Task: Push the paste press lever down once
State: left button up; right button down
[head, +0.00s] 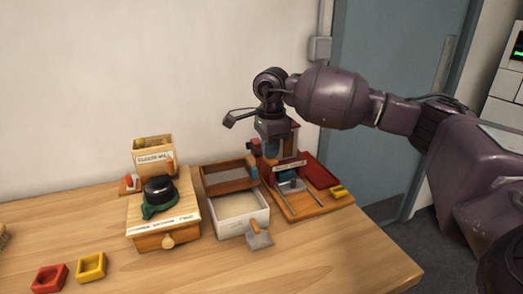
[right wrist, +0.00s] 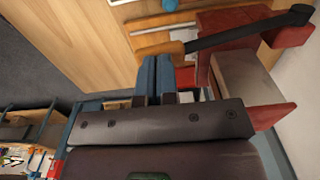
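The paste press (head: 291,140) is a red upright on a wooden base at the right end of the table, partly hidden by my right arm. In the right wrist view its lever is a dark bar (right wrist: 235,33) ending in a wooden handle (right wrist: 160,49). My right gripper (head: 272,152) points down beside the press upright. Its two blue fingers (right wrist: 157,62) are together with nothing seen between them. Their tips are right at the wooden handle; I cannot tell whether they touch it. My left gripper is not in view.
Left of the press stands a white box (head: 243,222) with a wooden frame and a small scoop (head: 258,236). Further left is a wooden station with a green and black device (head: 158,195). Red (head: 50,278) and yellow (head: 92,267) trays lie at the front left. The front right of the table is clear.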

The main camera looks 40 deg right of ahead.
aim_at(271, 163)
jog(key=shift+f, duration=0.85)
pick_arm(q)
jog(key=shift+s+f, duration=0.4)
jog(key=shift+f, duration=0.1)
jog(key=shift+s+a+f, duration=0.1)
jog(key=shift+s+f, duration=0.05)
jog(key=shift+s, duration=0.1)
pick_arm(e)
jog(key=shift+s+f+b, duration=0.15)
jog(key=shift+f+b, duration=0.3)
jog(key=shift+f, duration=0.6)
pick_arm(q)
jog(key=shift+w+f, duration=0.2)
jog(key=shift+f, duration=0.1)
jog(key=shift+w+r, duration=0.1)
